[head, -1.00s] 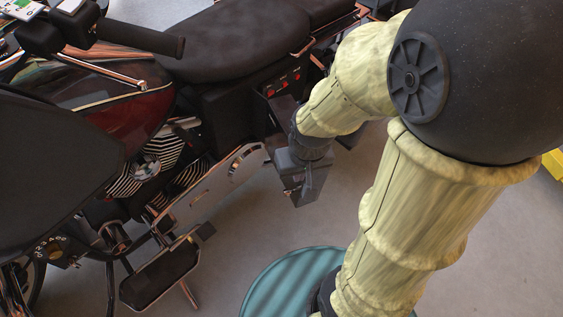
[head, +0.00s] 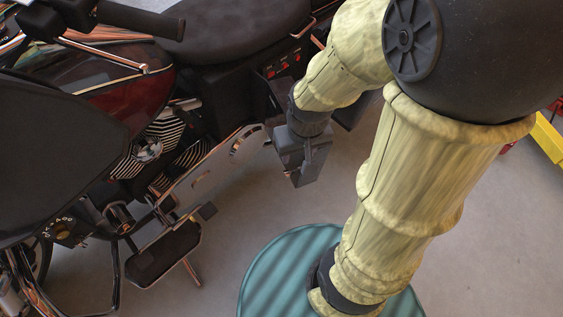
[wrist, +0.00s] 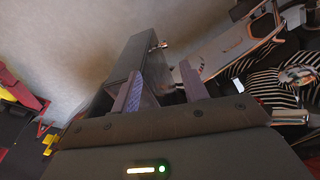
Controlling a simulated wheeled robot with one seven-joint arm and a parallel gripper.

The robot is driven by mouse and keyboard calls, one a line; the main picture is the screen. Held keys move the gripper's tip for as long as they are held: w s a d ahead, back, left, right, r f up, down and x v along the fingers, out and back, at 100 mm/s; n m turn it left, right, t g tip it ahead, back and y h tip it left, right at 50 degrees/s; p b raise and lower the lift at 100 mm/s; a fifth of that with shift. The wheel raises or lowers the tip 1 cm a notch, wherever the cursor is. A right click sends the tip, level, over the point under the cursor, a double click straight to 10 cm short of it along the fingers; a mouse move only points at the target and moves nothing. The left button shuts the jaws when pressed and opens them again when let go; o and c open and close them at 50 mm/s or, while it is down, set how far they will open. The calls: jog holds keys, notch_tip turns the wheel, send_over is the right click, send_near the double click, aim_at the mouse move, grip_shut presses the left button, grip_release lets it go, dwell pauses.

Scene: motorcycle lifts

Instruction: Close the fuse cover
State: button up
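The fuse box (head: 283,66) with its red fuses shows on the motorcycle's side below the seat in the head view. Its face is uncovered. A dark panel (head: 277,96), apparently the open fuse cover, shows just below it, partly behind my arm. My gripper (head: 303,160) is below and right of the fuse box. In the wrist view my gripper (wrist: 162,88) has its two fingers apart, with nothing visibly gripped. A dark grey box-like part (wrist: 128,65) is just beyond the left finger; I cannot tell whether it is the cover or whether they touch.
The motorcycle's seat (head: 235,30) is above and left of the gripper. A silver plate (head: 215,165) and a footboard (head: 165,255) are at lower left. A yellow and red object (head: 547,138) is at far right. Grey floor (head: 480,230) is open at right.

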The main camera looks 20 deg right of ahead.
jog(key=w+a+f+n+t+h+b, duration=0.1)
jog(key=a+f+n+h+b, duration=0.3)
jog(key=f+n+h, duration=0.6)
jog(key=w+a+f+n+t+h+b, duration=0.2)
jog(key=a+f+n+h, duration=0.7)
jog(key=f, duration=0.7)
jog(key=shift+w+n+h+b, duration=0.45)
jog(key=shift+n+h+b, duration=0.9)
jog(key=shift+n, duration=0.75)
jog(key=shift+d, duration=0.15)
